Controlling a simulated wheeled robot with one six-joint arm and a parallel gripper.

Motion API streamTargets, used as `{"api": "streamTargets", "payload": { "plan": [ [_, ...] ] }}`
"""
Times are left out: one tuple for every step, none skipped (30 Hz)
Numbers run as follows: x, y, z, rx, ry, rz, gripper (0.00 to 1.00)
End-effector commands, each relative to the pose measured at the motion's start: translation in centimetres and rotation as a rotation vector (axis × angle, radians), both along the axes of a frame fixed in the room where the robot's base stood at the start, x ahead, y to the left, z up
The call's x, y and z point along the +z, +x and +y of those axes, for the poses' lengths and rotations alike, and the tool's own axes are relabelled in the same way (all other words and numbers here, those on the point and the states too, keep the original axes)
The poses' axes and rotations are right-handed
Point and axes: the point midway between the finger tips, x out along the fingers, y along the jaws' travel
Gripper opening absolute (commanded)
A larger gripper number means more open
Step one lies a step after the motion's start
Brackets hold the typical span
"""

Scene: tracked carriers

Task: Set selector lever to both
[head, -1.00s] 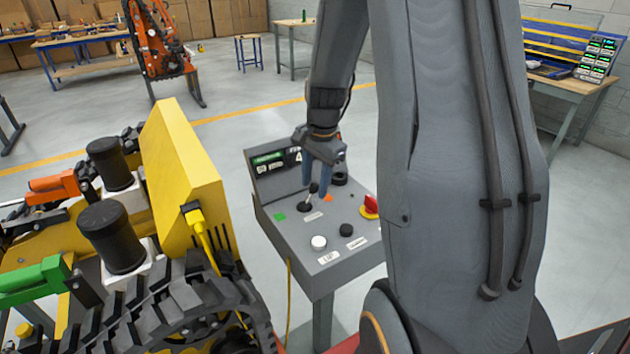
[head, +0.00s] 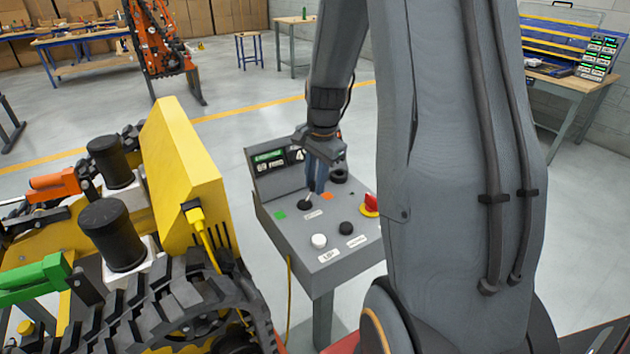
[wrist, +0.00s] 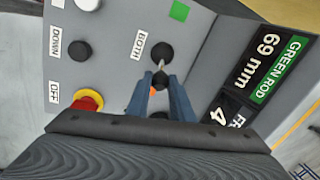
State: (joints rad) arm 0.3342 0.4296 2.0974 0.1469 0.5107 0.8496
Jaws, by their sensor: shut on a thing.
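The selector lever (head: 305,204) stands on the sloped grey control box, its dark round base showing in the head view. It leans toward the orange-mark side. In the wrist view the lever's base (wrist: 161,51) and short metal shaft are clear, with the BOTH label (wrist: 138,45) beside it. A green mark (wrist: 179,11) and an orange mark (wrist: 153,92) lie on either side. My gripper (head: 315,188) comes from above with its blue fingers shut on the lever's dark knob. The knob shows partly between the fingertips (wrist: 159,79) in the wrist view.
The control box (head: 330,277) also carries a white button (head: 319,241), a black button (head: 346,229) and a red knob (head: 370,204) on yellow. Its display (wrist: 262,62) reads GREEN ROD, 69 mm. A yellow-bodied tracked carrier (head: 185,165) stands close on the left.

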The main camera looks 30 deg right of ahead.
Motion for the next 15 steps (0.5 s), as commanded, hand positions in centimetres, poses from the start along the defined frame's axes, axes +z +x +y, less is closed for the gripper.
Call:
{"api": "streamTargets", "payload": {
  "plan": [
    [0.1, -0.04, 0.13, -0.001, 0.002, 0.002, 0.0],
    [0.1, -0.03, 0.17, -0.001, 0.002, 0.002, 0.0],
    [0.12, -0.03, 0.21, 0.0, 0.002, 0.001, 0.0],
    [0.14, -0.02, 0.24, 0.0, 0.002, 0.001, 0.0],
    [0.15, -0.02, 0.28, 0.0, 0.003, 0.002, 0.0],
    [0.16, -0.02, 0.33, 0.0, 0.003, 0.002, 0.0],
    [0.18, -0.02, 0.37, 0.0, 0.003, 0.002, 0.0],
    [0.19, -0.01, 0.4, 0.0, 0.003, 0.002, 0.0],
    [0.21, 0.0, 0.45, 0.0, 0.003, 0.002, 0.0],
    [0.23, 0.0, 0.49, 0.0, 0.003, 0.001, 0.0],
    [0.25, 0.0, 0.54, 0.001, 0.004, 0.001, 0.0],
    [0.28, 0.0, 0.6, 0.001, 0.004, 0.001, 0.0],
    [0.3, 0.0, 0.65, 0.001, 0.004, 0.001, 0.0],
    [0.33, 0.0, 0.72, 0.001, 0.004, 0.001, 0.0],
    [0.37, 0.01, 0.8, 0.001, 0.004, 0.001, 0.0]
  ]
}}
